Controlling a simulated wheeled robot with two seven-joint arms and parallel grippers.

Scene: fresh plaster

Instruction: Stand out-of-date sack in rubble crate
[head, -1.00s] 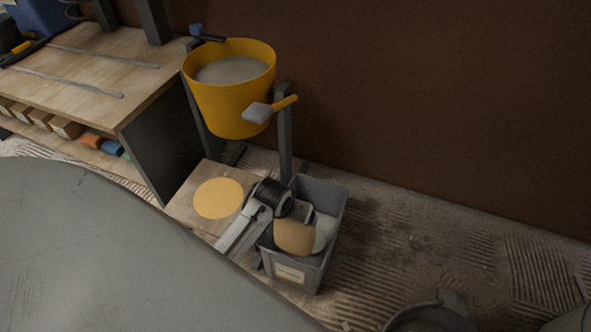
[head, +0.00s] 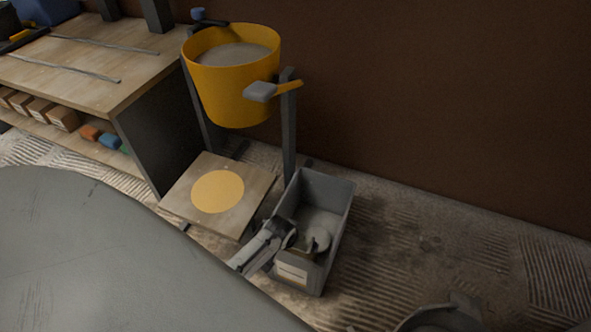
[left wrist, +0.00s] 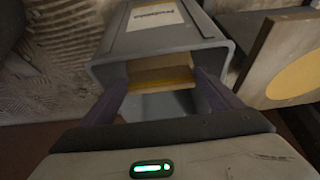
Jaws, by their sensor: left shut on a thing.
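The grey rubble crate (head: 333,212) stands on the floor, with a pale label on its near wall. It also shows in the left wrist view (left wrist: 170,42). My left gripper (head: 306,240) reaches down inside the crate's near end. In the left wrist view, its two dark fingers (left wrist: 160,92) are shut on the tan sack (left wrist: 160,74), which has a yellow band. The sack is within the crate's walls. Its lower part is hidden, so I cannot tell whether it touches the crate's floor.
A wooden board with a yellow disc (head: 218,191) lies left of the crate. A yellow bucket (head: 235,95) of grey material is held on a stand behind, above the board. A workbench (head: 95,65) stands at left. Floor right of the crate is clear.

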